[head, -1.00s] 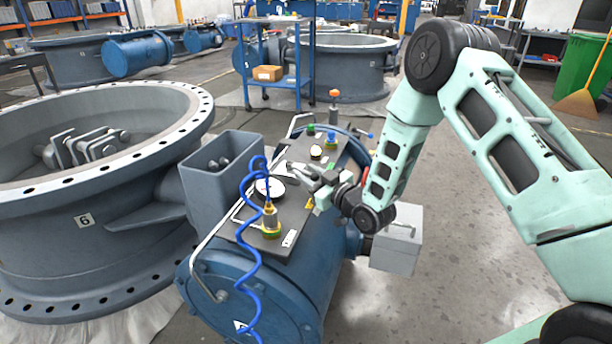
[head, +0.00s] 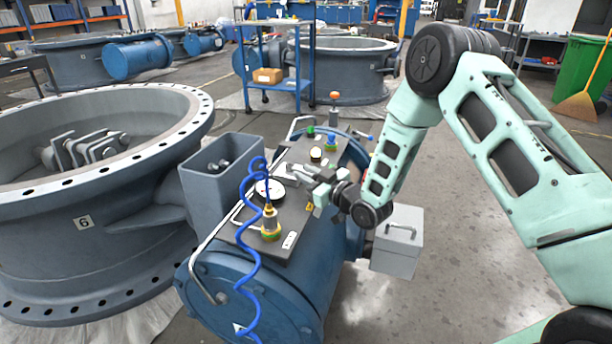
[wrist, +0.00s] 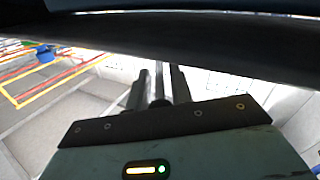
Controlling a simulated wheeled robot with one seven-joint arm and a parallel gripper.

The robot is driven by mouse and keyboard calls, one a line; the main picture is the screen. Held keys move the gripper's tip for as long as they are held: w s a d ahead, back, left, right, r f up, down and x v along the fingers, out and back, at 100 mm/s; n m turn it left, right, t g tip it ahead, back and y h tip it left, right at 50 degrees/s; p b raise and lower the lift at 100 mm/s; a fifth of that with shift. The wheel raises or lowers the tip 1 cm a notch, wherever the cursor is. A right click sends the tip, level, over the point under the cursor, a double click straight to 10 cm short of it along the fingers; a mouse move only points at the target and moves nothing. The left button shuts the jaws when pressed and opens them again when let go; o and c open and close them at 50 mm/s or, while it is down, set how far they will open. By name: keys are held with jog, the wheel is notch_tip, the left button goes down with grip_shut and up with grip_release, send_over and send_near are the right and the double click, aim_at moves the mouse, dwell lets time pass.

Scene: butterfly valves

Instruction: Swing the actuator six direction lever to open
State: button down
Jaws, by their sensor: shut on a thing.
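Actuator six is the blue cylinder (head: 262,285) beside the grey valve body marked 6 (head: 82,222). A dark control panel (head: 252,238) lies on its top. My gripper (head: 304,173) reaches over the middle of the panel from the right. In the wrist view, my gripper's fingers (wrist: 158,92) are shut around a slim grey bar, the direction lever (wrist: 159,84). In the head view the lever is small and mostly hidden by the fingers, so its exact angle is hard to tell.
A white-faced gauge (head: 270,189) and a brass fitting (head: 271,222) with a coiled blue hose (head: 244,205) stand left of my gripper. An orange-topped knob (head: 335,96) stands behind it. A grey box (head: 398,243) sits on the right.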

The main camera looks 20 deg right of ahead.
jog(key=d+n+g+y, duration=0.1)
jog(key=w+n+g+y, duration=0.1)
jog(key=y, duration=0.1)
jog(key=shift+d, duration=0.35)
jog(key=shift+w+d+n+g+y+b, duration=0.15)
jog(key=shift+w+n+g+y, duration=0.05)
jog(key=shift+n+g+y, duration=0.35)
jog(key=shift+w+d+n+g+y+b, duration=0.1)
jog(key=shift+w+d+n+g+y, duration=0.1)
jog(key=shift+n+g+y, duration=0.4)
jog(key=shift+w+d+n+g+y+b, duration=0.15)
jog(key=shift+w+n+g+y, duration=0.05)
jog(key=shift+n+g+y, duration=0.35)
jog(key=c, duration=1.5)
grip_release()
jog(key=p+v, duration=0.3)
jog(key=v, duration=1.4)
jog(key=shift+d, duration=0.25)
